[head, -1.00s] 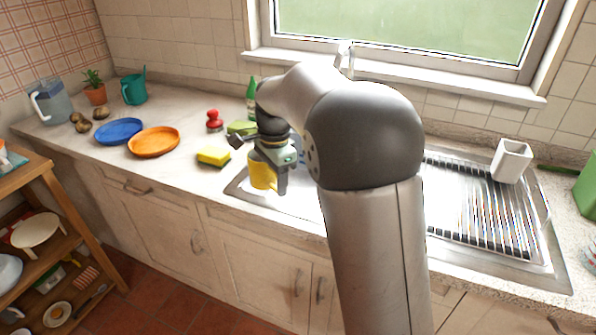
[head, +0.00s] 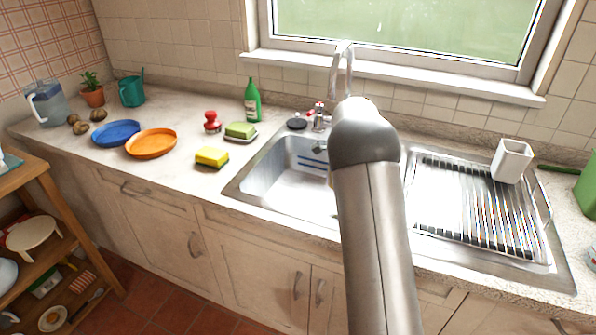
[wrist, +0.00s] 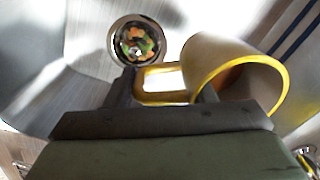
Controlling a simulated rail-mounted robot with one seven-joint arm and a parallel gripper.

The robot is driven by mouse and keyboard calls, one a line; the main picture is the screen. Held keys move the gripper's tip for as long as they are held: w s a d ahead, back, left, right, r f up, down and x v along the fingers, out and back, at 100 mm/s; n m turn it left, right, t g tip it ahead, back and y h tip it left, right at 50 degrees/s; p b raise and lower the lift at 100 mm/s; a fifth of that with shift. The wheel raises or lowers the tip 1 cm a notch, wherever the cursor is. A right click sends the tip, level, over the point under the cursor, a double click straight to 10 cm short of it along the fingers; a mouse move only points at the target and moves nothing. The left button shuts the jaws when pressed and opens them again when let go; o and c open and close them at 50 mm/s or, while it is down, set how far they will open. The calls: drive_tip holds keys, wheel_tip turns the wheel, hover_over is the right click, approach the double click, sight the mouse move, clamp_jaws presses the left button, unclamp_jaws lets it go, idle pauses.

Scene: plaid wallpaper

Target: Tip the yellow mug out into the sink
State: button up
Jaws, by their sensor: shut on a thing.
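My gripper (wrist: 165,92) is shut on the mug's handle. The sink (head: 288,185) is in the head view, and its steel floor and drain (wrist: 137,42) show behind the mug in the wrist view. The drain holds several coloured bits.
The tap (head: 341,70) rises behind my arm. A drying rack (head: 475,200) with a white holder (head: 511,160) is right.

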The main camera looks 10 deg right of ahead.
drive_tip(key=shift+a+r, duration=0.1)
drive_tip(key=shift+a, duration=0.05)
drive_tip(key=a+r+g+h+p, duration=0.1)
drive_tip(key=a+r+h, duration=0.3)
drive_tip(key=h, duration=0.7)
drive_tip(key=shift+w+a+r+p, duration=0.3)
drive_tip(key=shift+a+p, duration=0.35)
drive_tip(key=shift+a, duration=0.05)
drive_tip(key=shift+a+r+h+p, duration=0.15)
drive_tip(key=shift+r+h+p, duration=0.2)
drive_tip(key=shift+h+p, duration=0.5)
drive_tip(key=shift+a+r+h+p, duration=0.1)
drive_tip(key=shift+r+h+p, duration=0.25)
drive_tip(key=shift+h+p, duration=0.5)
idle(0.3)
drive_tip(key=shift+a+f+b, duration=0.1)
drive_tip(key=shift+b, duration=0.3)
drive_tip(key=shift+w+a+r+h+b, duration=0.1)
drive_tip(key=shift+a+r+h+b, duration=0.2)
drive_tip(key=shift+a+h+b, duration=0.75)
drive_tip(key=shift+d+r+h+b, duration=0.2)
drive_tip(key=shift+h+b, duration=0.45)
drive_tip(key=shift+b, duration=1.15)
